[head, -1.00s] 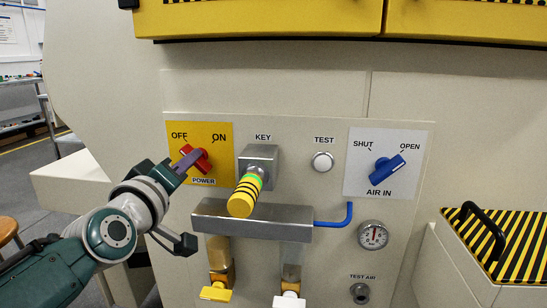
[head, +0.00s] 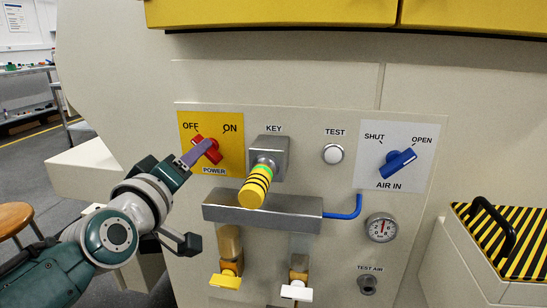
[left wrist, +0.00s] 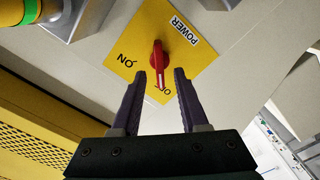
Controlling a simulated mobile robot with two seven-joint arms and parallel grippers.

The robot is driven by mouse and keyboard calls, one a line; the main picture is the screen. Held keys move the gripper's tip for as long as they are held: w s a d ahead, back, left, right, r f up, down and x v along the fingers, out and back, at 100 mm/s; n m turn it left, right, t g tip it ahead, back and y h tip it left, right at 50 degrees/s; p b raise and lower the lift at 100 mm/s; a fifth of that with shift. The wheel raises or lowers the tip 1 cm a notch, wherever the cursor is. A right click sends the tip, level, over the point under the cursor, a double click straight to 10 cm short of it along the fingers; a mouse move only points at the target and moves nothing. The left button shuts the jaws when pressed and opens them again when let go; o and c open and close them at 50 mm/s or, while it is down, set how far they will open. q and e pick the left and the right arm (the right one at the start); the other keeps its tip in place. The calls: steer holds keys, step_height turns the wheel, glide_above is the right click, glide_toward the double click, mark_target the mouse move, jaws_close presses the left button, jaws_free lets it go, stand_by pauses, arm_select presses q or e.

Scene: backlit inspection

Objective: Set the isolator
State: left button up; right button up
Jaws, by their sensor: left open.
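The isolator is a red rotary handle (head: 212,153) on a yellow plate marked OFF, ON and POWER. Its white-marked end points toward OFF, which my finger partly covers in the left wrist view. My left gripper (head: 190,156) comes in from the lower left, with its purple fingertips at the handle. In the left wrist view the fingers (left wrist: 157,92) are apart, one on each side of the handle's marked end (left wrist: 160,65). I see a gap on both sides, so the jaws are open around it. My right gripper is not in view.
Right of the isolator are a key block (head: 275,150) with a striped yellow grip (head: 254,188), a white TEST button (head: 333,154) and a blue AIR IN handle (head: 398,161). A grey bar (head: 262,212) juts out below. A gauge (head: 381,228) sits lower right.

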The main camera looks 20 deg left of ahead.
arm_select(q)
steer(key=p+v, duration=0.1)
steer(key=v, duration=0.6)
steer(key=shift+s, duration=0.4)
steer(key=shift+d+p, duration=0.1)
steer(key=shift+p, duration=0.2)
